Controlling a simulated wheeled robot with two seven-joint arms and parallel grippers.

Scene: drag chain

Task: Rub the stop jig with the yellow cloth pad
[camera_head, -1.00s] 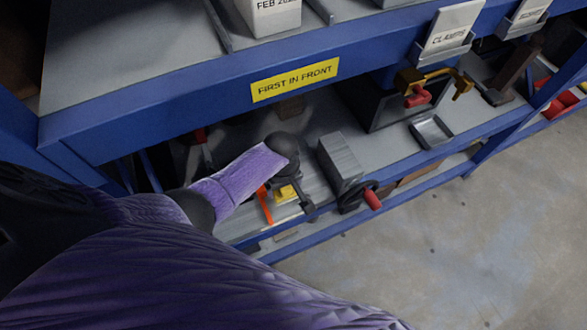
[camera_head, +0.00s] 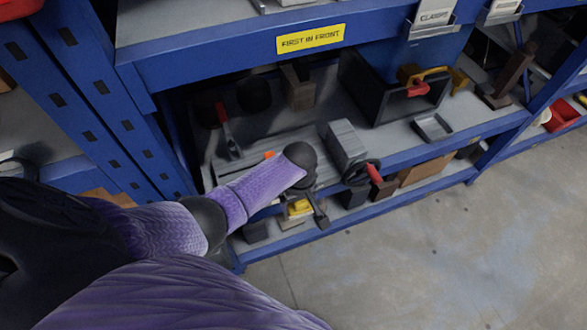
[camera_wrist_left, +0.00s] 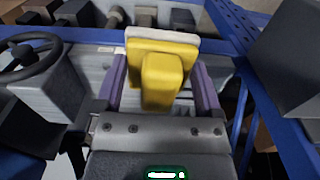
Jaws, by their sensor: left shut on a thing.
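The yellow cloth pad (camera_head: 299,208) is in my left gripper (camera_head: 306,212), by the front edge of the middle shelf. In the left wrist view the yellow pad (camera_wrist_left: 168,78), with a pale layer on its far side, sits between the two purple fingers of my left gripper (camera_wrist_left: 165,85), which is shut on it. A grey ribbed block (camera_head: 345,145) with a dark handwheel stands to the right of the gripper. I cannot tell for sure which thing is the stop jig. My forearm hides part of the shelf. My right gripper is not in view.
A blue upright (camera_head: 95,100) stands left. The upper beam with a yellow label (camera_head: 310,39) runs above. A dark bin (camera_head: 390,90) and a small grey tray (camera_head: 432,127) stand right on the shelf. The floor (camera_head: 420,250) in front is clear.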

